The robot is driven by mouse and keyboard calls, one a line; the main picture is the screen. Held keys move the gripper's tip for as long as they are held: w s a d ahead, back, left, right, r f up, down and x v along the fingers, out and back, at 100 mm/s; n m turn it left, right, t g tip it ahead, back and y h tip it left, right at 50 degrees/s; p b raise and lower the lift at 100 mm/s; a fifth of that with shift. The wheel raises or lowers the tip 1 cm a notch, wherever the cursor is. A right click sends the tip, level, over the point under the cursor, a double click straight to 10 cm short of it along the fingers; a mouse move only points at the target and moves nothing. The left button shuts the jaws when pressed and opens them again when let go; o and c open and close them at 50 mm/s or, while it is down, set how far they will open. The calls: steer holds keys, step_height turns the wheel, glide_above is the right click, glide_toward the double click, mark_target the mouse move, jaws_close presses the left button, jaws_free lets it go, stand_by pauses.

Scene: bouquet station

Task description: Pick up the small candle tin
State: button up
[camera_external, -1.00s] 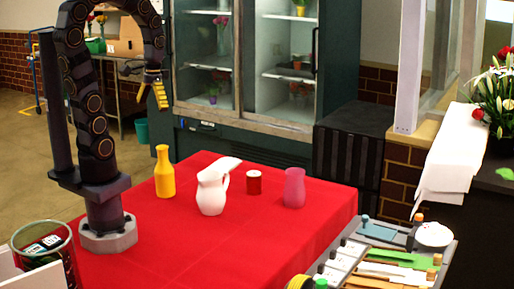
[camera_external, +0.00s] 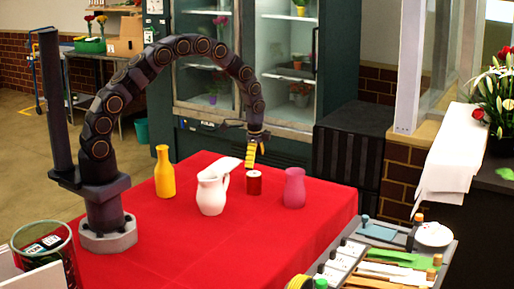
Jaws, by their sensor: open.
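The small candle tin (camera_external: 254,184) is a short red cylinder with a pale top. It stands upright on the red-covered table, between the white pitcher and the pink vase. My gripper (camera_external: 251,160) has yellow fingers and points down just above and slightly left of the tin. It is open and holds nothing. I cannot tell from this view whether the fingertips are over the tin or behind it.
A white pitcher (camera_external: 212,193) stands left of the tin, with a flat white item (camera_external: 222,167) behind it. A pink vase (camera_external: 294,188) stands to the right and a yellow bottle (camera_external: 165,173) to the left. The red table (camera_external: 260,240) is clear in front.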

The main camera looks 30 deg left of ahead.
mark_target(255, 183)
steer(key=f, duration=0.7)
steer(key=shift+w+a+f, duration=0.2)
steer(key=shift+w+f, duration=0.1)
steer(key=shift+f, duration=0.05)
steer(key=c, duration=1.2)
